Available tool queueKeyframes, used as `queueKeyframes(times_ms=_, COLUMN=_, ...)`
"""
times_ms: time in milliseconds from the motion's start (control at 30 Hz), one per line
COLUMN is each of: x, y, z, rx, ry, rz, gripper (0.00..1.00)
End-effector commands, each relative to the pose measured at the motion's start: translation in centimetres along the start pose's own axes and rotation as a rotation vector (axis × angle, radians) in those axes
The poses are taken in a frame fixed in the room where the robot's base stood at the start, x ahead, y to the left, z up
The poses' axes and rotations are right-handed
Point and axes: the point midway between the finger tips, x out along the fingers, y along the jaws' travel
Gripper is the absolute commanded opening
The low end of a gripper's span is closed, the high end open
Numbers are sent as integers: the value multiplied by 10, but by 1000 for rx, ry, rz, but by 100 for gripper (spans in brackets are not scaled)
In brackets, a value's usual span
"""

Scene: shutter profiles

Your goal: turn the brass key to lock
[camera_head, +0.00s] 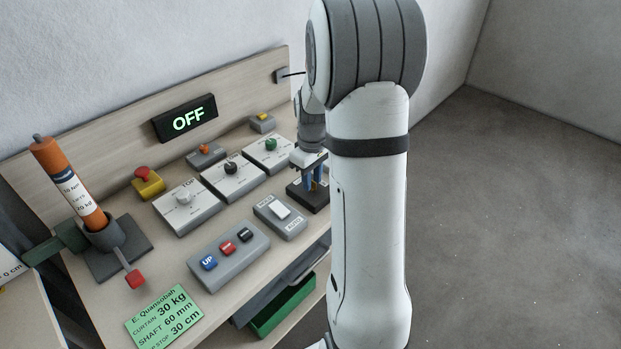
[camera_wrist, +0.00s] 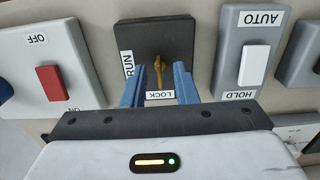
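The brass key (camera_wrist: 159,94) stands in a black switch plate (camera_wrist: 182,36) in the wrist view. The plate has a RUN label (camera_wrist: 128,63) at its left and a LOCK label (camera_wrist: 160,96) at its lower edge. My gripper (camera_wrist: 159,68) has its two blue fingers on either side of the key, with gaps visible beside the key's narrow part; whether they touch its wider part I cannot tell. In the head view my gripper (camera_head: 313,180) is over the black plate (camera_head: 306,200) at the panel's right end, and the fingers largely hide the key.
Beside the plate is an AUTO/HOLD rocker switch (camera_wrist: 255,64). On its other side is a red ON/OFF switch (camera_wrist: 54,82). The display (camera_head: 186,119) reads OFF. A box with UP and other buttons (camera_head: 229,255) and a green tray (camera_head: 283,307) lie nearer the front.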

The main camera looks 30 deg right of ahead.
Motion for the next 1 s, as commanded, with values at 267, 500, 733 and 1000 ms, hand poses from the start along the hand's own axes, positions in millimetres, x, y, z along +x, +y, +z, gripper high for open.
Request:
queueKeyframes(times_ms=267, x=-43, y=0, z=0, rx=0, ry=5, rz=4, gripper=26)
queueKeyframes(times_ms=500, x=-72, y=0, z=1, rx=0, ry=3, rz=2, gripper=26)
queueKeyframes(times_ms=733, x=-76, y=-1, z=2, rx=0, ry=1, rz=1, gripper=26)
queueKeyframes(times_ms=1000, x=-76, y=-1, z=1, rx=-1, ry=1, rz=1, gripper=26)
